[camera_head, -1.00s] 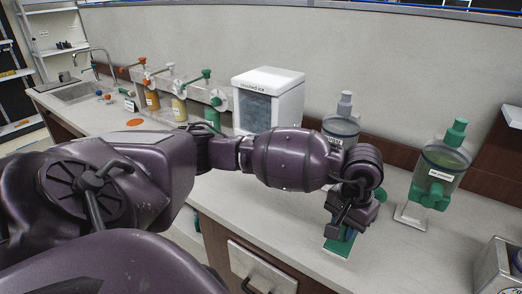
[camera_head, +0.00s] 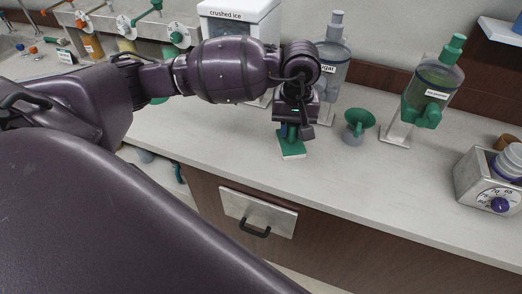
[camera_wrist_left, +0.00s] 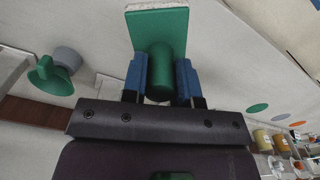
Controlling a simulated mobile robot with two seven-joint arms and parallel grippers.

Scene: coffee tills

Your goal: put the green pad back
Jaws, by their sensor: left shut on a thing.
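The green pad (camera_head: 291,149) is a flat green block with a pale underside and an upright green handle. My left gripper (camera_head: 291,130) is shut on its handle, over the counter in front of the sugar dispenser. In the left wrist view, the blue fingertips of the left gripper (camera_wrist_left: 160,80) flank the green handle, and the pad's plate (camera_wrist_left: 160,28) extends beyond them. I cannot tell whether the pad touches the counter. A flat green disc (camera_wrist_left: 257,108) lies on the counter in the left wrist view. My right gripper is not in view.
A grey cup with a green funnel (camera_head: 358,124) stands right of the gripper. Behind are the sugar dispenser (camera_head: 334,67) and the crushed ice box (camera_head: 238,22). A green-topped dispenser (camera_head: 434,87) and a dial device (camera_head: 490,180) stand right. The front counter strip (camera_head: 237,150) is clear.

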